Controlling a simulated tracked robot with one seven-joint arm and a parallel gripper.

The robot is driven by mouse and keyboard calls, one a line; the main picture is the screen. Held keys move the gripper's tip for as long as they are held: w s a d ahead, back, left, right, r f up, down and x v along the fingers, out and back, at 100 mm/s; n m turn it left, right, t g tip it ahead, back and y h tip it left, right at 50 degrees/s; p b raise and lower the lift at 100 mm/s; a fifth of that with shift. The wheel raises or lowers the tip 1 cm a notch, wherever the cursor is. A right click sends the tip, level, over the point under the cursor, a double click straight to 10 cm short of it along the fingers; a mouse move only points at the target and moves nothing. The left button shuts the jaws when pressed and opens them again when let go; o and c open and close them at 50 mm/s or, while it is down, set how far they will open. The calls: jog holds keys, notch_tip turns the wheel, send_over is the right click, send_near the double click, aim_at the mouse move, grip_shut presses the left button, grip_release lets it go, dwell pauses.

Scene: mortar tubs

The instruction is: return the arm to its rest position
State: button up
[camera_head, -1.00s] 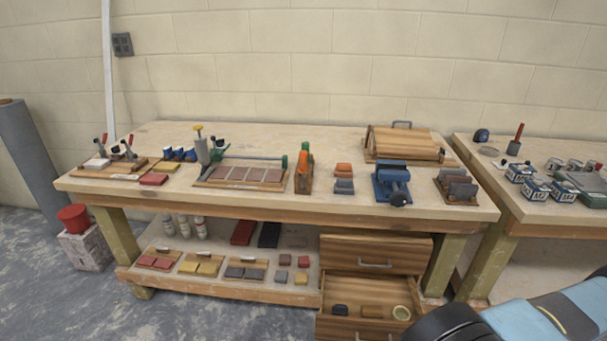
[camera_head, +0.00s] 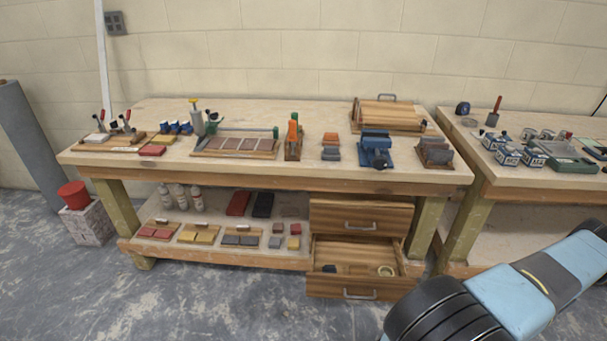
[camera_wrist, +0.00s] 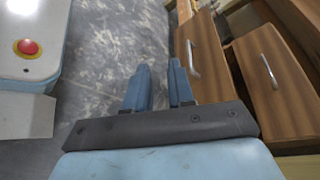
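My gripper (camera_wrist: 161,88) shows in the wrist view as two blue fingers on a dark grey bar. The fingers stand apart with a gap between them, and floor shows through the gap. Nothing is held. The gripper points down past the wooden drawers, which lie to its right. In the head view my light blue and black arm (camera_head: 545,285) crosses the lower right corner, in front of the bench. The gripper itself is out of the head view.
The lower drawer (camera_head: 357,292) is pulled out, holding small items; the upper drawer (camera_head: 360,215) sits above it. The workbench (camera_head: 340,172) carries a blue vise (camera_head: 376,148) and several tools. A second bench (camera_head: 530,186) stands at right. Open floor (camera_head: 240,300) lies in front.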

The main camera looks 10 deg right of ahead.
jog(key=w+d+r+n+g+h, duration=0.1)
jog(key=w+d+r+n+g, duration=0.3)
jog(key=r, duration=0.6)
jog(key=w+d+r+g+h, duration=0.1)
jog(key=w+d+r, duration=0.1)
jog(key=w+r, duration=0.6)
jog(key=w+a+r+n+g+h, duration=0.2)
jog(key=w+a+r, duration=0.1)
jog(key=r, duration=1)
jog(key=w+a+r+n+g+h, duration=0.1)
jog(key=w+a+r+n+h, duration=0.2)
jog(key=r, duration=0.9)
jog(key=s+a+r+n+t+h, duration=0.1)
jog(key=s+a+r+h, duration=0.1)
jog(key=a+r, duration=0.65)
jog(key=s+a+r+t+h, duration=0.1)
jog(key=a+r+h, duration=0.1)
jog(key=a+r, duration=0.65)
jog(key=s+a+r+n+t+h, duration=0.2)
jog(key=s+a+r+t, duration=0.2)
jog(key=s+r, duration=0.9)
jog(key=s+a, duration=0.1)
jog(key=a, duration=0.2)
jog(key=shift+a+r+t, duration=0.15)
jog(key=shift+a+t, duration=0.1)
jog(key=shift+t, duration=0.05)
